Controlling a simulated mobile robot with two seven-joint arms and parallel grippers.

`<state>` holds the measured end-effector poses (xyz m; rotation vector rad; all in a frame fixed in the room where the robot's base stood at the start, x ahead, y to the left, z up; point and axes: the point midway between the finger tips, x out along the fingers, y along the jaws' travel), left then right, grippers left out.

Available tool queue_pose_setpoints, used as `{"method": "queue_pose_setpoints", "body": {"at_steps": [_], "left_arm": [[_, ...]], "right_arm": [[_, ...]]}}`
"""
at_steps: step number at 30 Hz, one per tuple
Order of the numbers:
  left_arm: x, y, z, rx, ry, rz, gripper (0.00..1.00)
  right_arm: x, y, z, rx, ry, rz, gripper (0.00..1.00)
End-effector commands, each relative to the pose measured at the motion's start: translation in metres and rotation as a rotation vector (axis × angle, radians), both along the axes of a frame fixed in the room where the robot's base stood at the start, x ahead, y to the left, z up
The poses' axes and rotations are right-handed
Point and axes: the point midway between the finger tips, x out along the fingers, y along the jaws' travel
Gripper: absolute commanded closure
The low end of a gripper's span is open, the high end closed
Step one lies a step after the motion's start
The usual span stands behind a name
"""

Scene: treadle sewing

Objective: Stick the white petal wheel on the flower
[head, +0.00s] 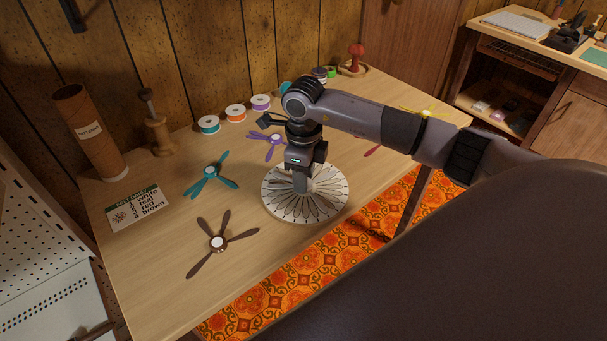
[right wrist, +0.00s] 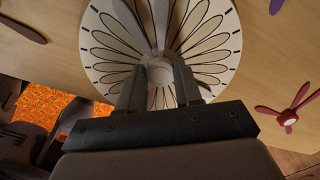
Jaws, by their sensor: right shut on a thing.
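The flower is a round white disc (head: 275,207) printed with outlined petals, lying on the table; it also shows in the right wrist view (right wrist: 104,74). My right gripper (head: 301,184) points down over its middle. In the right wrist view my gripper's two fingers (right wrist: 160,88) are shut on the pale hub of the white petal wheel (right wrist: 160,70). Its petals are hard to tell from the printed ones, and I cannot tell whether it touches the disc. My left gripper is not in view.
A brown wheel (head: 218,243), teal wheel (head: 210,174) and purple wheel (head: 268,139) lie left of and behind the disc. A red wheel (right wrist: 290,115) and a yellow wheel (head: 425,112) are to the right. Ribbon spools (head: 235,113) and a cardboard tube (head: 90,130) stand behind.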

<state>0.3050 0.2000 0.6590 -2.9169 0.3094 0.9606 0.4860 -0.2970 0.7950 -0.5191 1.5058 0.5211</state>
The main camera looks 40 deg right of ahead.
Motion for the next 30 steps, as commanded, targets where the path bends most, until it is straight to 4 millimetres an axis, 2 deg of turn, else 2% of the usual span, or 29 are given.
{"method": "queue_pose_setpoints", "body": {"at_steps": [6,7,9,10,20,30], "left_arm": [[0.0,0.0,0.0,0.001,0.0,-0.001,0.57],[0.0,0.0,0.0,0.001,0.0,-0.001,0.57],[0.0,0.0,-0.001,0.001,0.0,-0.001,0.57],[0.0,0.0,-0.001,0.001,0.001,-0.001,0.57],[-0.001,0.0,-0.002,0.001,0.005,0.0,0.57],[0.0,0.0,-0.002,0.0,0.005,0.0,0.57]], "right_arm": [[0.0,0.0,0.0,0.0,0.0,-0.001,0.94],[0.0,0.0,0.0,0.0,0.0,-0.001,0.62],[0.0,0.0,0.0,0.0,0.0,-0.001,0.4],[0.0,0.0,0.0,0.0,0.0,-0.001,0.36],[0.0,0.0,0.002,0.0,-0.001,0.0,0.36],[0.001,0.0,0.054,-0.001,-0.003,0.0,0.36]]}}
